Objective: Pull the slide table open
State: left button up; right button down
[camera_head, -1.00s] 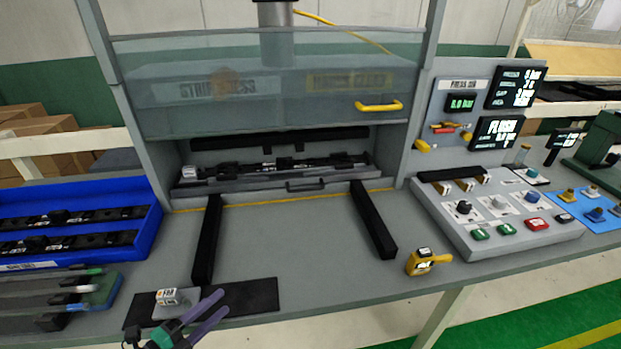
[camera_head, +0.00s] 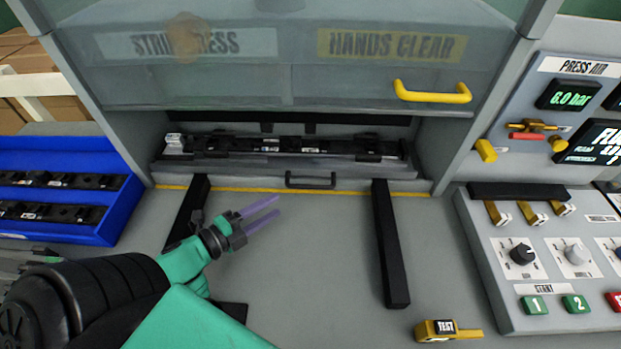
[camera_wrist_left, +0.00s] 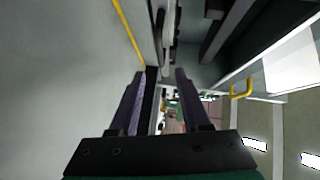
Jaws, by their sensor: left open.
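The slide table (camera_head: 235,177) is a grey slab inside the press opening, with a dark trim strip (camera_head: 290,146) lying across it. Its black bar handle (camera_head: 311,180) sits at the middle of its front edge, above the yellow line. My left gripper (camera_head: 277,206) is open and empty, with purple fingers pointing right. It is in front of the handle and a little to its left, apart from it. The open fingers also show in the left wrist view (camera_wrist_left: 161,75). I cannot surely pick out the handle there. My right gripper is not in view.
Two black rails run toward me, a left one (camera_head: 190,210) and a right one (camera_head: 391,245). The clear guard (camera_head: 285,60) with a yellow handle (camera_head: 432,93) is raised above the opening. A blue tray (camera_head: 95,228) stands left, a control box (camera_head: 480,262) right.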

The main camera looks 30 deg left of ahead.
pick_arm(q)
send_near(307, 185)
jog(key=shift+p+x, duration=0.4)
jog(key=shift+x, duration=0.75)
jog(key=x, duration=0.4)
jog(key=p+x, duration=0.1)
jog(key=x, duration=0.2)
jog(key=shift+a+f, duration=0.15)
jog(key=shift+f, duration=0.15)
jog(key=shift+w, duration=0.25)
jog(key=shift+d+f, duration=0.1)
jog(key=shift+d, duration=0.15)
jog(key=shift+w, duration=0.1)
grip_shut()
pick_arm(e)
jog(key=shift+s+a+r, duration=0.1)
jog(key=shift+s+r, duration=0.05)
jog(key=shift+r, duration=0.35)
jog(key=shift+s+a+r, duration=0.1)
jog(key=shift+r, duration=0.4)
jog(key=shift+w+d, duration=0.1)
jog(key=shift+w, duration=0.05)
